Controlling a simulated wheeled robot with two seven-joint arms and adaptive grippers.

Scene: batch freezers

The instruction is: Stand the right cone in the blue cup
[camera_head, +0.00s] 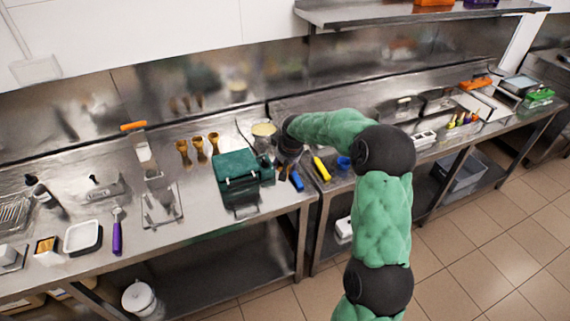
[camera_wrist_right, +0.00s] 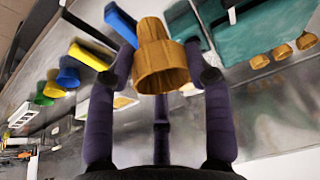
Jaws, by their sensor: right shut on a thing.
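My right gripper (camera_wrist_right: 160,62) is shut on a tan waffle cone (camera_wrist_right: 158,66), seen in the wrist view between the two fingers. The cone's wide end faces the camera and its narrow end points away. In the head view my right gripper (camera_head: 287,158) hangs over the counter beside the green case, and the cone in it is hard to make out. The blue cup (camera_head: 343,162) stands on the counter to the right of the gripper, apart from it. It also shows at the left in the wrist view (camera_wrist_right: 68,73). My left gripper is out of view.
Three more waffle cones (camera_head: 198,148) stand left of the green case (camera_head: 238,172). A yellow cup (camera_wrist_right: 52,89) and a green cup (camera_wrist_right: 41,99) stand beside the blue cup.

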